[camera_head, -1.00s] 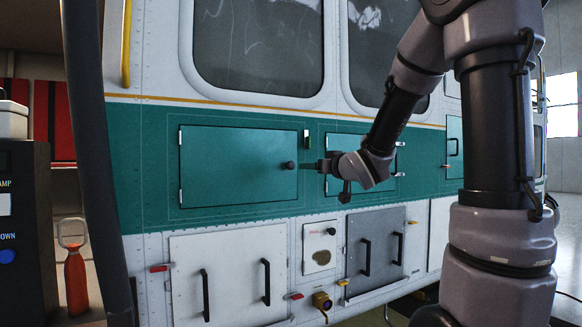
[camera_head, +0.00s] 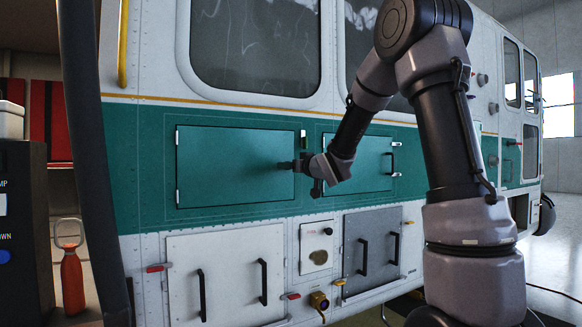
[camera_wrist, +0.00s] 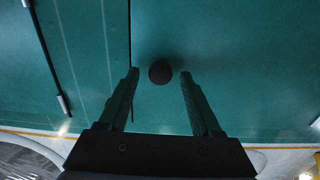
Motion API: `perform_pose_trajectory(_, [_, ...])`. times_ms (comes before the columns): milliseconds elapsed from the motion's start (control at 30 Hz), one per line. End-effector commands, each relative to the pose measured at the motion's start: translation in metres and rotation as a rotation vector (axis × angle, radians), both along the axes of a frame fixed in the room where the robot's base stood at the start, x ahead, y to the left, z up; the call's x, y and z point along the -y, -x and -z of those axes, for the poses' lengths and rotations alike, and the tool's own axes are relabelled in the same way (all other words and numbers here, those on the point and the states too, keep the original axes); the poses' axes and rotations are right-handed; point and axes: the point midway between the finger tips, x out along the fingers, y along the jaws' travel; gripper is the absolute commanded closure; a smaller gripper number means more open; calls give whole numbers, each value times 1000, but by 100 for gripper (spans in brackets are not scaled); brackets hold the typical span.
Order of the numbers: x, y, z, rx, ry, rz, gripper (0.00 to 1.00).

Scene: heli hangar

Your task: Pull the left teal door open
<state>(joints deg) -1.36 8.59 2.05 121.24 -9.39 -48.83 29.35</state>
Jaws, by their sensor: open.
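The left teal door (camera_head: 232,168) is a flat rectangular panel, shut flush in the green band of the vehicle's side, with hinges at its left edge. Its dark round knob (camera_wrist: 160,72) sits between the tips of my gripper's fingers in the wrist view, with a gap on both sides. My gripper (camera_head: 290,165) is open at the door's right edge and hides the knob in the head view. It also shows in the wrist view (camera_wrist: 159,75), its fingers pointing at the door.
A second teal door (camera_head: 365,163) with a black handle is to the right, partly behind my arm. Below are a white panel (camera_head: 230,275) and a grey panel (camera_head: 370,250) with black handles. A red bottle-like object (camera_head: 72,280) stands at far left.

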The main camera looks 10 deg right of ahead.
Motion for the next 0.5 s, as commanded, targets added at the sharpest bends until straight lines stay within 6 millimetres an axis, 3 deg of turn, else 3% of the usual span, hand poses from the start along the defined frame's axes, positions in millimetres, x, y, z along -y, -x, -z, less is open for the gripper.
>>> perform_pose_trajectory(167, [0,0,0,0,0,0,35])
perform_pose_trajectory(333, [0,0,0,0,0,0,100])
perform_pose_trajectory(500, [0,0,0,0,0,0,100])
